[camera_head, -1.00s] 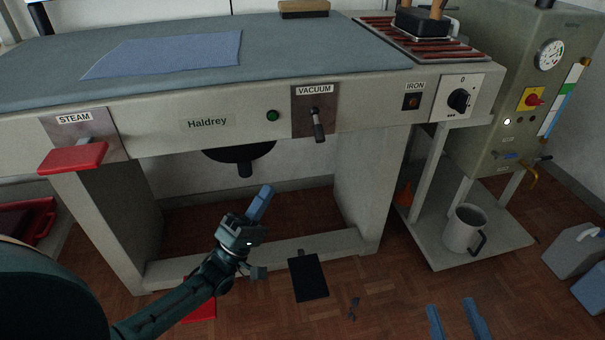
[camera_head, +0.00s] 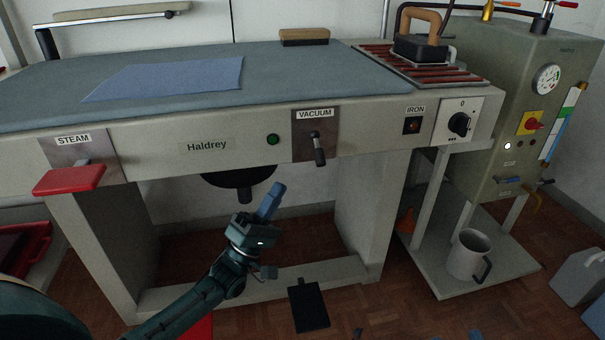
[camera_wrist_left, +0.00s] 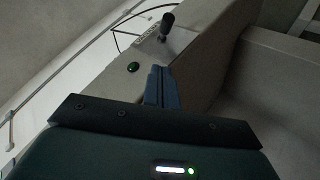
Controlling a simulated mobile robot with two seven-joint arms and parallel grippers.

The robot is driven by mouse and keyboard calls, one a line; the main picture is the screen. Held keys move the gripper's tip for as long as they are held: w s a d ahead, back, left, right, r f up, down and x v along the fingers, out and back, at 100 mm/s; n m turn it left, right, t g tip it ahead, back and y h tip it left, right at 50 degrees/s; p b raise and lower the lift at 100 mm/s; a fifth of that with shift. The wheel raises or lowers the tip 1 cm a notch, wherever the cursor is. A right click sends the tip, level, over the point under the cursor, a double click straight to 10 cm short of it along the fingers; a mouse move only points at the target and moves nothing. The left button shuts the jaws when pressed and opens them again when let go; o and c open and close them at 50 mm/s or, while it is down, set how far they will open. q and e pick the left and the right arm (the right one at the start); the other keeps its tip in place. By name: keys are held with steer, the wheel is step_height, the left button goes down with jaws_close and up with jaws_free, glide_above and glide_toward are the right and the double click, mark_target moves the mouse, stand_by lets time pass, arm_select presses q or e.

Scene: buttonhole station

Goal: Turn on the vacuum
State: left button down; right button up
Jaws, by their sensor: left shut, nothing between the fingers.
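The vacuum lever (camera_head: 318,150) hangs from a metal plate under the VACUUM label (camera_head: 314,114) on the front of the ironing table. Its dark handle points down. It also shows in the left wrist view (camera_wrist_left: 167,22), ahead of the fingers. A green round lamp (camera_head: 273,139) sits to the left of the plate and shows in the wrist view too (camera_wrist_left: 133,67). My left gripper (camera_head: 272,197) is shut and empty, below the table's front panel and down-left of the lever, apart from it. My right gripper is out of view in the head view.
The red STEAM lever (camera_head: 70,179) sticks out at the left of the panel. The iron switch (camera_head: 411,126) and a black dial (camera_head: 459,124) are to the right. A dark round part (camera_head: 240,179) hangs under the table. A black pedal (camera_head: 308,306) lies on the floor.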

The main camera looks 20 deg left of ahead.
mark_target(319, 155)
arm_select(q)
steer(key=w+d+r, duration=0.3)
steer(key=d+r, duration=0.1)
steer(key=shift+d+r+b, duration=0.3)
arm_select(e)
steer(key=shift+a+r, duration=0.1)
arm_select(q)
steer(key=shift+w, duration=0.1)
